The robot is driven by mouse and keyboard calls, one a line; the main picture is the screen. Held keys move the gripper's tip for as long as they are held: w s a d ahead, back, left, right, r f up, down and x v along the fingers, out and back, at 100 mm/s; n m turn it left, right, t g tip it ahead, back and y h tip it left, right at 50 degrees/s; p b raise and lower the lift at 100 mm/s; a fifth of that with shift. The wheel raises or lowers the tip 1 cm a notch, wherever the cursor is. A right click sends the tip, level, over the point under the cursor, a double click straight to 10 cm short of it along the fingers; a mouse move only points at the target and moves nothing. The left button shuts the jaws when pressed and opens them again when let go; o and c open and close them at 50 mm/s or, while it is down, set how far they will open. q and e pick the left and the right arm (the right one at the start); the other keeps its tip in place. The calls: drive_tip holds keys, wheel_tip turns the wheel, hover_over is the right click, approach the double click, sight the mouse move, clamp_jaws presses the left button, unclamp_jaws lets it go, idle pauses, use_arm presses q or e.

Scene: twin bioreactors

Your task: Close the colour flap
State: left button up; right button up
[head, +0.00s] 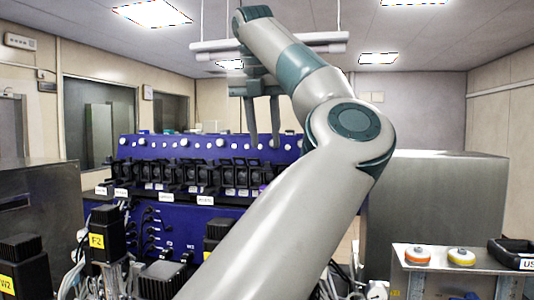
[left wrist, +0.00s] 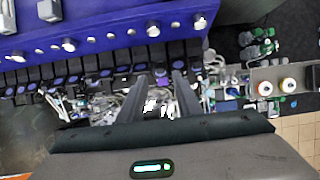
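A blue bioreactor panel (head: 180,220) carries a row of black pump units (head: 200,172) with raised dark flaps, below a row of white knobs. I cannot tell for sure which part is the colour flap. A small purple piece (left wrist: 163,88) shows between my fingers in the left wrist view. My left gripper (head: 264,142) hangs fingers down in front of the panel's right part, near the knob row. Its two fingers are apart with nothing between them; they also show open in the left wrist view (left wrist: 160,76). My arm hides the panel's right end. My right gripper is not in view.
Black motor units (head: 105,235) with yellow labels and cables stand low at the front left. A grey metal cabinet (head: 435,205) is at the right, with a shelf holding orange and yellow round caps (head: 461,257) in front. The air above the panel's left part is free.

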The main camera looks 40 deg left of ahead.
sight(267, 170)
use_arm(q)
drive_tip(key=shift+p+x, duration=0.75)
drive_tip(key=shift+x, duration=2)
clamp_jaws()
